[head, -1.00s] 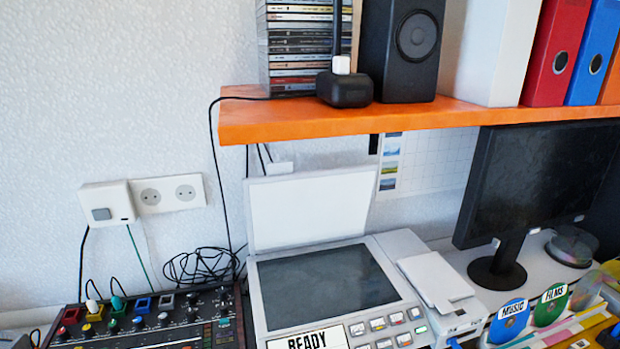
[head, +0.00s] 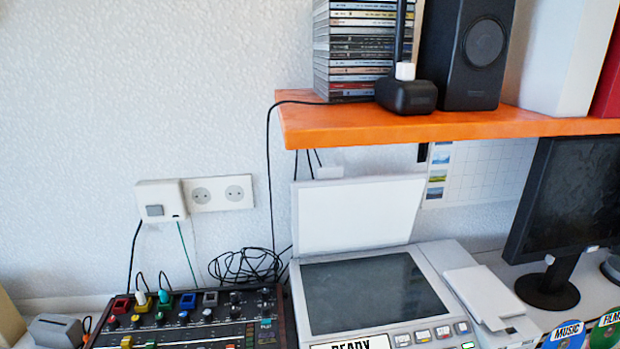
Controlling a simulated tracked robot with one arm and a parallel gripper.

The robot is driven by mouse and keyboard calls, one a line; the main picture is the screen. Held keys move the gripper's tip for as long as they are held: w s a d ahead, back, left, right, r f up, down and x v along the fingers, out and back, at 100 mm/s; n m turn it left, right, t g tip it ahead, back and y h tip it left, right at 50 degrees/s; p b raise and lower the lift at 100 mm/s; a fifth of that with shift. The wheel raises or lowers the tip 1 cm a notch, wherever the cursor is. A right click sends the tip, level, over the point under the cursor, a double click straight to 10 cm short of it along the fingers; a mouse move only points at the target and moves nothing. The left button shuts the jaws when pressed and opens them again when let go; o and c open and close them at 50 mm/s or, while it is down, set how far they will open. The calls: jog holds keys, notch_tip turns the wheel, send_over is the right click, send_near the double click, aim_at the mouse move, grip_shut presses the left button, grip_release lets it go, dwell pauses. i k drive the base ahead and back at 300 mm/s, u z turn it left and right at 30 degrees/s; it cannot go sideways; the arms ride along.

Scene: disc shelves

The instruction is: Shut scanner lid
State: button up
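The scanner (head: 432,275) stands on the desk right of centre, with a dark glass bed (head: 372,293) and a "READY" label (head: 362,344) at its front, partly cut off by the picture's lower edge. Its white lid (head: 357,215) is raised, standing nearly upright at the back of the glass with its pale inner face toward me. The lid's top edge is below the orange shelf. My gripper does not show in this view.
An orange shelf (head: 440,127) overhangs the scanner, bearing a disc stack (head: 347,45), a black speaker (head: 470,50) and a black device (head: 406,96). A mixer (head: 190,318) and tangled cable (head: 243,266) lie left. A monitor (head: 565,205) stands right.

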aim_at(332, 212)
jog(key=u, duration=1.35)
jog(key=k, duration=1.35)
jog(key=z, duration=1)
jog(key=i, duration=1.5)
jog(key=u, duration=0.05)
